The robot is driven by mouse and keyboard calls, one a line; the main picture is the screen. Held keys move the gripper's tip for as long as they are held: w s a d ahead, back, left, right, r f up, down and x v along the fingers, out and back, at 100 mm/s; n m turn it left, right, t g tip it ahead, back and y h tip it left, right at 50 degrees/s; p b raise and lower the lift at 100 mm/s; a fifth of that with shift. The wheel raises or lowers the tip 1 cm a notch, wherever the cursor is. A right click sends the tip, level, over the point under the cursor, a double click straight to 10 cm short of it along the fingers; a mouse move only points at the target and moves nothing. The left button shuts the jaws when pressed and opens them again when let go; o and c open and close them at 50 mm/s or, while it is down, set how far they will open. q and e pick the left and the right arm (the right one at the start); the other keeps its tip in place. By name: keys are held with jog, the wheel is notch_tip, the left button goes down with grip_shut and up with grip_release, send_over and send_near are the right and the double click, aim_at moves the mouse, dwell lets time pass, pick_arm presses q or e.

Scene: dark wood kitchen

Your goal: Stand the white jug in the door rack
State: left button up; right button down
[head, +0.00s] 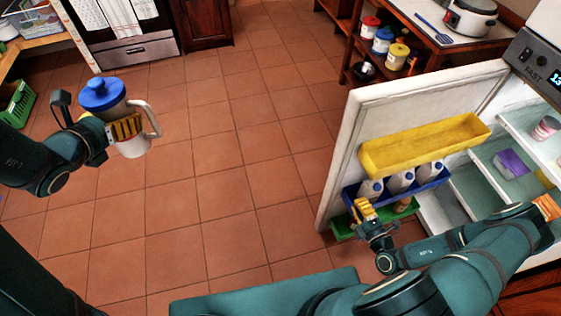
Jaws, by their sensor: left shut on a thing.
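The white jug (134,148) has a blue lid and a white handle on its right side. My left gripper (126,127) is shut around its body and holds it roughly upright above the floor at the left, far from the fridge. The open fridge door carries a yellow rack (425,146) on top, which looks empty. Below it is a blue rack (432,185) with several white bottles, then a green rack (343,229) with a brownish item. My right gripper (366,210) is in front of the blue and green racks; its finger opening is unclear.
The fridge shelves (480,190) at the right hold a pink-and-white tub and a purple packet. A wooden shelf unit (347,50) with colored-lid jars stands behind the door. The tiled floor (225,150) between jug and door is clear. A green crate (18,105) is at far left.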

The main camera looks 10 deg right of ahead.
aim_at(340, 166)
pick_arm(q)
jog(key=shift+r, duration=0.1)
jog(key=shift+f, duration=0.25)
pick_arm(e)
jog(key=w, duration=0.4)
jog(key=w+a, duration=0.1)
jog(key=w, duration=0.8)
jog(key=shift+w+a, duration=0.15)
jog(key=shift+w, duration=0.25)
pick_arm(q)
jog(key=shift+w, duration=0.1)
pick_arm(e)
jog(key=shift+w, duration=0.1)
